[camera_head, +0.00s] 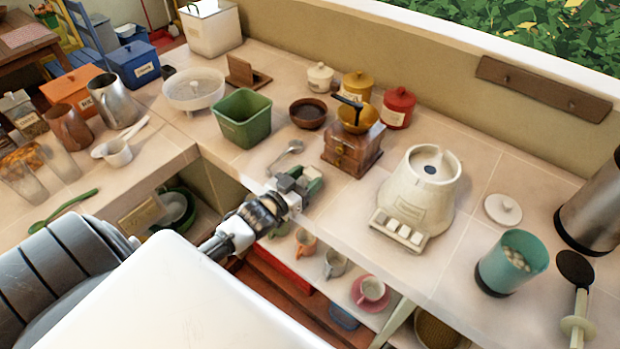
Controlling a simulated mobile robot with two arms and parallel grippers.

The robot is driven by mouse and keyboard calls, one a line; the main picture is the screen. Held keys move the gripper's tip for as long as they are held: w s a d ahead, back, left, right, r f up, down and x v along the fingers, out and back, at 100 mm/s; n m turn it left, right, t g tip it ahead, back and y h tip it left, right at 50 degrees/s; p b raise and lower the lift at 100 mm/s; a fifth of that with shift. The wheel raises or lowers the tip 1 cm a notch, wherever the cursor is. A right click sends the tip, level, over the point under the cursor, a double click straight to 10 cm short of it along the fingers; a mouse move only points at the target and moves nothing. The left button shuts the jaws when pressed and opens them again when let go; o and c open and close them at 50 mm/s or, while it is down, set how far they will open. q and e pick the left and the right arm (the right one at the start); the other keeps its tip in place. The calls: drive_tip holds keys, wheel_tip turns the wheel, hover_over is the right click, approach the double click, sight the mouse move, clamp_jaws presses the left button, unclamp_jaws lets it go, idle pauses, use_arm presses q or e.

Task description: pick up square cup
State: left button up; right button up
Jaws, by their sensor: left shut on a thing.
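My left gripper (299,186) comes in from the lower left and is over the front edge of the counter. It is shut on a small green, squarish thing (314,175), partly hidden by the fingers. I cannot tell for sure that this thing is the square cup, or whether it touches the counter. A larger green square container (243,117) stands upright on the counter, behind and left of the gripper and apart from it. My right gripper is not in view.
A spoon (287,156) and a wooden coffee grinder (352,150) are close behind the gripper. Cups, including a pink one (371,291), sit on the shelf below. Bare counter lies between the grinder and the scale.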

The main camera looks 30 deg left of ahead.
sight(306, 178)
use_arm(q)
drive_tip(key=shift+r, duration=0.2)
drive_tip(key=shift+d+r+b, duration=0.1)
drive_tip(key=shift+r+b, duration=0.2)
drive_tip(key=shift+r, duration=1.6)
drive_tip(key=d+r+b, duration=0.1)
drive_tip(key=d+r, duration=0.5)
drive_tip(key=d, duration=0.5)
drive_tip(key=shift+s+d+r+b, duration=0.2)
drive_tip(key=shift+s+r+b, duration=0.15)
drive_tip(key=shift+s+r, duration=0.1)
